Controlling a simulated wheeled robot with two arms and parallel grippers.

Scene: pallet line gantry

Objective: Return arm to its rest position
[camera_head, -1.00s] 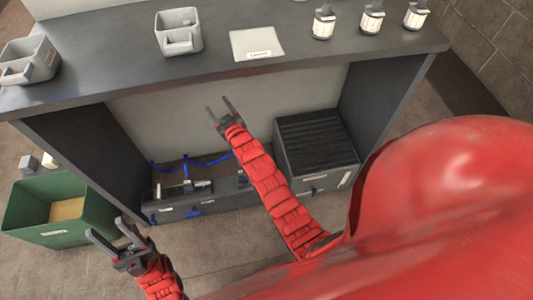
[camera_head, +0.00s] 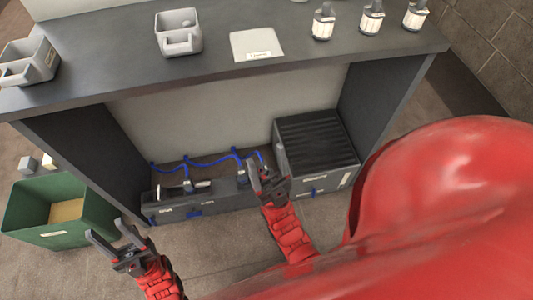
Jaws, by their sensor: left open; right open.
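My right gripper (camera_head: 262,168) is open and empty, in front of the workbench and lower than its top. It covers part of the low dark unit under the bench. My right arm (camera_head: 287,228) is red and folded back toward my body. My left gripper (camera_head: 110,238) is open and empty at the lower left, next to the green bin (camera_head: 47,234). Neither gripper appears to touch anything.
The dark workbench (camera_head: 100,75) carries two grey bins (camera_head: 179,45), a pale labelled plate (camera_head: 257,44) and white-labelled bottles (camera_head: 323,28). Under it stand a low unit (camera_head: 185,208) with blue cables and a ribbed dark box (camera_head: 312,150). Open floor (camera_head: 240,235) lies in front.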

